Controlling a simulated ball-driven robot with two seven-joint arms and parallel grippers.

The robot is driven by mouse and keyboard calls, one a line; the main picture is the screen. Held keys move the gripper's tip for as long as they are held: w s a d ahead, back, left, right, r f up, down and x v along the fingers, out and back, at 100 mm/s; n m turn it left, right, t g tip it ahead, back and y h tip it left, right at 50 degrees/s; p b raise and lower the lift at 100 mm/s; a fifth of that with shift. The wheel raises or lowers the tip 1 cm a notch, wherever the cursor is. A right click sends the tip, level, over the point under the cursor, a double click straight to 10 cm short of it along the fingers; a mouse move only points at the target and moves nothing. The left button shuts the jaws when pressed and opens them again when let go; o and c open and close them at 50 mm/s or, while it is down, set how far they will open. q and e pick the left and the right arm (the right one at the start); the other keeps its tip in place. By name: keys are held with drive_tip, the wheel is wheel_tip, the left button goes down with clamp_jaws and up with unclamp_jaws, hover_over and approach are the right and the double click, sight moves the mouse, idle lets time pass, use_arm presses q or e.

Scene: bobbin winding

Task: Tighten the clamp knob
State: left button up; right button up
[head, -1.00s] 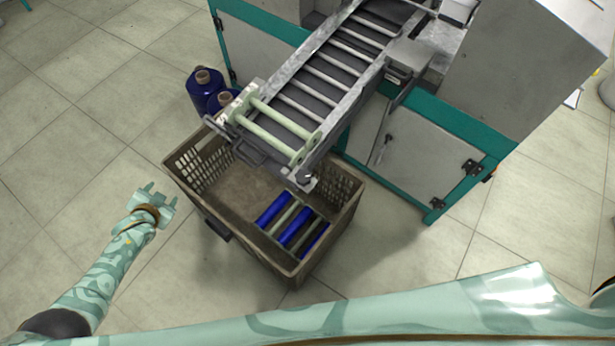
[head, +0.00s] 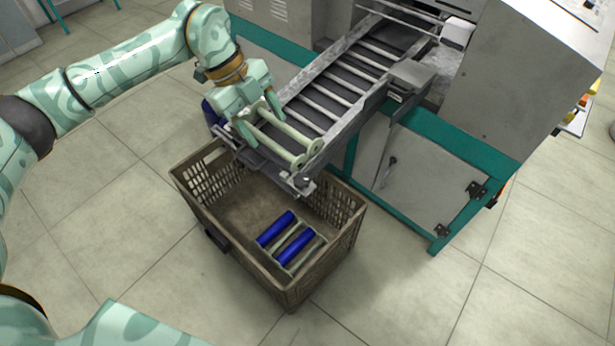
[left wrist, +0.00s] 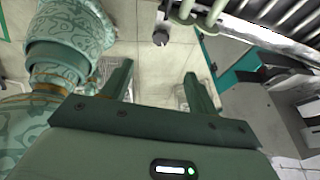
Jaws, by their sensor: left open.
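A small dark clamp knob (left wrist: 161,37) shows in the left wrist view, beside the lower end of the sloping conveyor (left wrist: 250,30). My left gripper (left wrist: 160,88) is open and empty, and the knob appears beyond and between its fingers, apart from them. In the head view, my left gripper (head: 250,122) is over the left side of the lower end of the conveyor (head: 325,92), by the pale green rods (head: 285,140). It hides that side, so I cannot make out the knob there. My right gripper is not in view.
A brown crate (head: 215,222) stands under the conveyor end, holding blue and pale green spools (head: 297,246). A grey and teal machine cabinet (head: 425,165) stands at the right. A blue bobbin (head: 209,113) is partly hidden behind my gripper. The floor left of the crate is clear.

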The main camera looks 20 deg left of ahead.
sight(301, 179)
use_arm(q)
drive_tip(key=b+x, duration=0.5)
drive_tip(key=x, duration=1)
drive_tip(key=shift+d+f+b, duration=0.15)
drive_tip(key=shift+f+b, duration=0.1)
drive_tip(key=shift+b, duration=0.1)
drive_tip(key=shift+d+f, duration=0.1)
drive_tip(key=shift+f, duration=0.15)
drive_tip(key=c, duration=1)
drive_tip(key=shift+r, duration=0.1)
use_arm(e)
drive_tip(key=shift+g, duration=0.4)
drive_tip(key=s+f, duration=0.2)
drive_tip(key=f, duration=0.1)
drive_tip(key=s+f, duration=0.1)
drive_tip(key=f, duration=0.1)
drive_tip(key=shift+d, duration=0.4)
